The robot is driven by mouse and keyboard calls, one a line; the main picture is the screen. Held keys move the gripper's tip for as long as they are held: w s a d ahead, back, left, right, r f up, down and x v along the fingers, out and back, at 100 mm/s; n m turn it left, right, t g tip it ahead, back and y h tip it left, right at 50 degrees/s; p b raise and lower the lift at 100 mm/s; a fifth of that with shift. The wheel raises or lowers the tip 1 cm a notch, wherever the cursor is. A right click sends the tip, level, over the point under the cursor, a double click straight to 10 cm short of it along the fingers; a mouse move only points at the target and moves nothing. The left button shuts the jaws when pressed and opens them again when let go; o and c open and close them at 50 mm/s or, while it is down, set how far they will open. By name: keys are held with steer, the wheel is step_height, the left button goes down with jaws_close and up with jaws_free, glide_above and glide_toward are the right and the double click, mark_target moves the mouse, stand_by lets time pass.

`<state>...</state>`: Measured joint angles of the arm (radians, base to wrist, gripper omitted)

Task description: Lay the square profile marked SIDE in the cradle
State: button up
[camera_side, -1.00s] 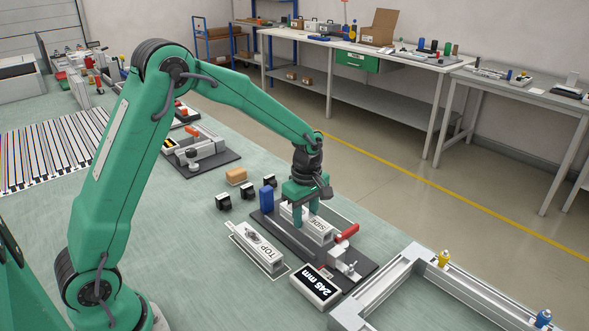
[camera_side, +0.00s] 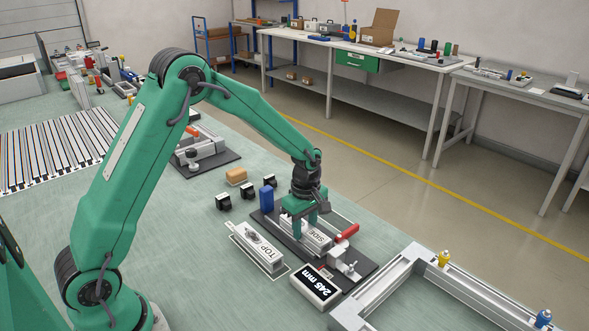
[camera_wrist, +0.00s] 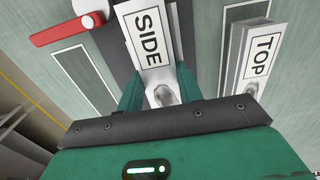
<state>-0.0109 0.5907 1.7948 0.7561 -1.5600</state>
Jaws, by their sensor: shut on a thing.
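The square profile marked SIDE (camera_side: 319,238) is a light grey bar at the dark fixture with the red handle. My gripper (camera_side: 305,228) is shut on it from above. In the wrist view the SIDE profile (camera_wrist: 150,38) lies between the two green fingers (camera_wrist: 160,85). It sits low in or just over the cradle (camera_side: 294,244); I cannot tell whether it touches the bottom. The profile marked TOP (camera_side: 262,252) lies on the table to the left, inside a marked outline, and also shows in the wrist view (camera_wrist: 262,45).
A red handle (camera_side: 348,231) and a metal clamp (camera_side: 347,267) stand at the fixture's right end. A display reading 245 mm (camera_side: 316,286) is in front. An aluminium frame (camera_side: 400,280) lies right.

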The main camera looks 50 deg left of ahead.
mark_target(304, 227)
steer(key=shift+f, duration=0.15)
steer(key=o, duration=1.1)
steer(key=shift+c, duration=0.2)
step_height(304, 227, up, 12)
steer(key=shift+r, duration=0.2)
